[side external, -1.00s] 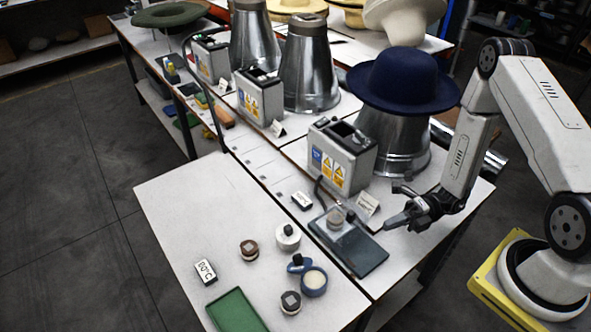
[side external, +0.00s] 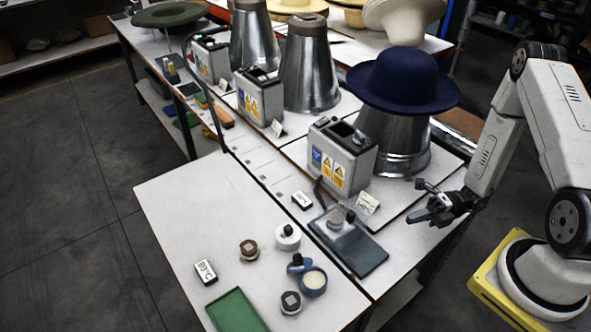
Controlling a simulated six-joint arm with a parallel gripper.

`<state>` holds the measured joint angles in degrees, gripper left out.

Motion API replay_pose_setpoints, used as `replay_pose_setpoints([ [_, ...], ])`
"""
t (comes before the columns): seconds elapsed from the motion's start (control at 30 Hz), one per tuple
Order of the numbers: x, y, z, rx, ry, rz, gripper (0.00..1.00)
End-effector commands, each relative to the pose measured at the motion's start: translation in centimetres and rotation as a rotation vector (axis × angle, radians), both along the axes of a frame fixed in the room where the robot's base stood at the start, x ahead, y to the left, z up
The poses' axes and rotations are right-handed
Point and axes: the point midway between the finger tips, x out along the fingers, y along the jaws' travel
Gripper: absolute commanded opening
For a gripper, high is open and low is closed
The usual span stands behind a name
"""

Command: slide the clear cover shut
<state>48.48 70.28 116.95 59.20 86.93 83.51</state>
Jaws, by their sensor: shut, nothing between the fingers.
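A dark slab-like tray (side external: 366,259) lies near the right edge of the white table. A clear cover (side external: 324,228) appears to lie over its far left part, around a small round knob-like piece (side external: 336,218); its exact edges are hard to make out. The near right part of the tray looks dark and flat. My gripper (side external: 414,221) is shut and empty. It is to the right of the tray, apart from it, pointing left, above the table's right edge.
A grey control box (side external: 341,157) with warning labels and a metal block with a navy hat (side external: 404,80) stand behind the tray. A small card (side external: 367,203) stands beside it.

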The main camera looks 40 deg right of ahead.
Motion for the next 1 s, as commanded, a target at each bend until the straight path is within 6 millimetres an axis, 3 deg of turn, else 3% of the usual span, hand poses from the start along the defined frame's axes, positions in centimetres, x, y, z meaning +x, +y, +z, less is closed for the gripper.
replay_pose_setpoints([
  [0.43, -4.6, 2.6, 0.2, 0.004, 0.006, -0.428, 0.00],
  [1.0, -4.7, 3.3, 0.4, -0.006, 0.011, -0.478, 0.00],
])
